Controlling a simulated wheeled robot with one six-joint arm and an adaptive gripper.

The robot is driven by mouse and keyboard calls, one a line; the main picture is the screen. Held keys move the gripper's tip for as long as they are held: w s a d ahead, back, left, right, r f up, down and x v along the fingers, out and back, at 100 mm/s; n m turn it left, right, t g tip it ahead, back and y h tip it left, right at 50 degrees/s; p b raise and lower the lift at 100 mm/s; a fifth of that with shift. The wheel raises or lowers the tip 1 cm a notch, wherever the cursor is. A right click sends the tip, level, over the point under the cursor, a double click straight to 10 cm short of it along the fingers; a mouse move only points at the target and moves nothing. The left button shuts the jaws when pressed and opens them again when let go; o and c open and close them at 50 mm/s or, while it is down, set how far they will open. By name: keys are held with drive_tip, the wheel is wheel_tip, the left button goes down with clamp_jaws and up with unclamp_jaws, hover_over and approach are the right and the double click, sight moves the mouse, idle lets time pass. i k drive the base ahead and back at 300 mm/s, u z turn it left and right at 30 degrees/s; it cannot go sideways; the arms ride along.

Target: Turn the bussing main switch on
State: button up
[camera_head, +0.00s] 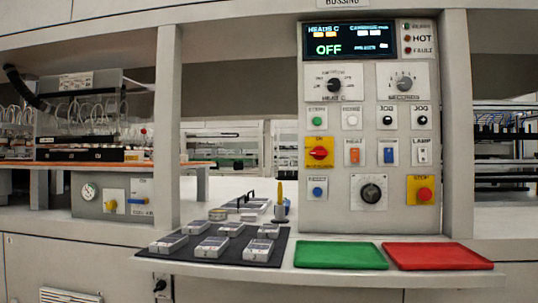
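The bussing panel (343,214) is an upright grey box between two posts, with "BUSSING" above it. Its display (349,42) is lit and reads "OFF" in green. The main switch (320,153) looks to be the red rotary knob on a yellow plate at the panel's left, middle height. Its handle seems to lie roughly sideways, but the small lettering around it is too blurred to read. My gripper is not in view.
On the shelf below lie a green tray (340,255), a red tray (437,256) and a dark mat (187,262) with several small modules.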

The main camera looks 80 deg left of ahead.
sight(318, 152)
drive_tip(key=u, duration=2.7)
drive_tip(key=k, duration=0.6)
drive_tip(key=z, duration=0.85)
drive_tip(key=i, duration=1.15)
drive_tip(key=u, duration=0.35)
